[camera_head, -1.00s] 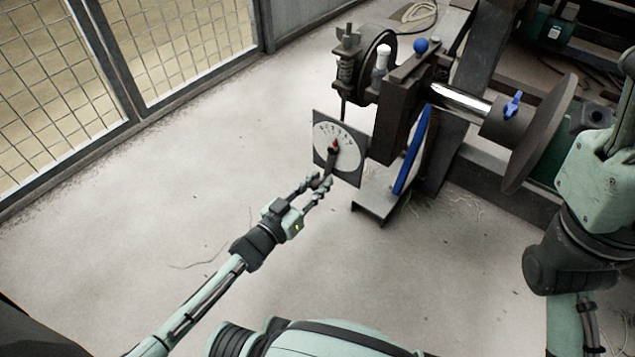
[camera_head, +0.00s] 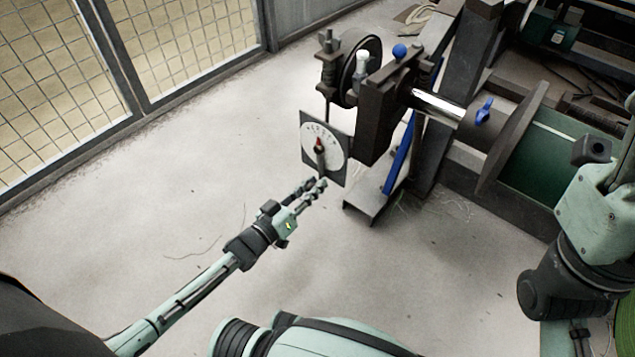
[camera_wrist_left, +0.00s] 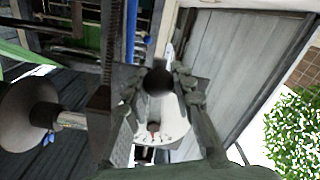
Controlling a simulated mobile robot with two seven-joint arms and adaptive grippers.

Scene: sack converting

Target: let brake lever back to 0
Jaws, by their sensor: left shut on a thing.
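The brake lever (camera_head: 320,158) is a short dark bar with a red pointer tip, mounted on a square plate with a round white dial (camera_head: 336,149). The lever hangs almost straight down and its red tip points up at the dial's marks. The numbers are too small to read. My left gripper (camera_head: 318,184) is shut on the lever's lower end, just below the dial. In the left wrist view the lever's dark round knob (camera_wrist_left: 158,82) sits between the fingers, with the white dial (camera_wrist_left: 172,118) behind it.
The dial plate hangs beside a dark machine frame (camera_head: 382,118) with a blue bar (camera_head: 400,158), a steel shaft (camera_head: 436,106) and a large disc (camera_head: 515,130). A mesh fence (camera_head: 60,90) stands at the left. The floor (camera_head: 200,170) between is clear. My right arm is at the right edge.

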